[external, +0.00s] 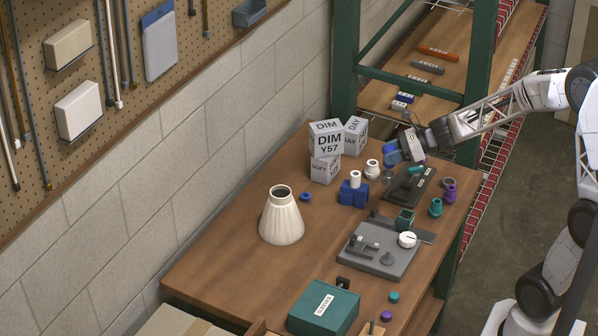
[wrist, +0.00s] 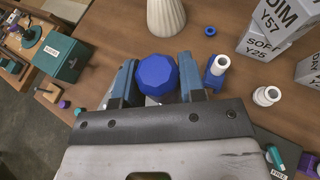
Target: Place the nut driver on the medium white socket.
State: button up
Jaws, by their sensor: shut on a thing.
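My gripper (external: 393,152) is above the back right of the table, shut on a blue faceted piece, which I take to be the nut driver (wrist: 157,75). In the wrist view, the piece sits between the two blue-grey fingers; its lower part is hidden. A white stepped socket (external: 372,170) stands on the table, below and left of my gripper; it also shows in the wrist view (wrist: 266,95). A white cylinder (external: 355,180) stands in a blue block (external: 352,195). I cannot tell which white piece is the medium socket. The held piece is apart from both.
Labelled grey boxes (external: 327,140) are stacked behind the white pieces. A dark tray (external: 409,186) lies right of them. A cream ribbed cone (external: 282,217), a grey fixture plate (external: 377,250) and a teal box (external: 323,307) stand nearer the front. The table's left side is clear.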

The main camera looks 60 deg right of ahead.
jog(key=s+d+m+t+h, duration=0.1)
jog(key=s+d+m+h, duration=0.1)
jog(key=d, duration=1.1)
notch_tip(320, 180, down, 5)
jog(key=shift+a+f, duration=0.1)
jog(key=shift+w, duration=0.1)
jog(key=w+d, duration=0.3)
jog(key=w, duration=0.4)
jog(key=w+d+f, duration=0.1)
jog(key=w+d, duration=0.2)
jog(key=w, duration=0.4)
jog(key=shift+w+d+f, duration=0.25)
jog(key=shift+d, duration=0.15)
jog(key=shift+f, duration=1.75)
jog(key=shift+f, duration=0.35)
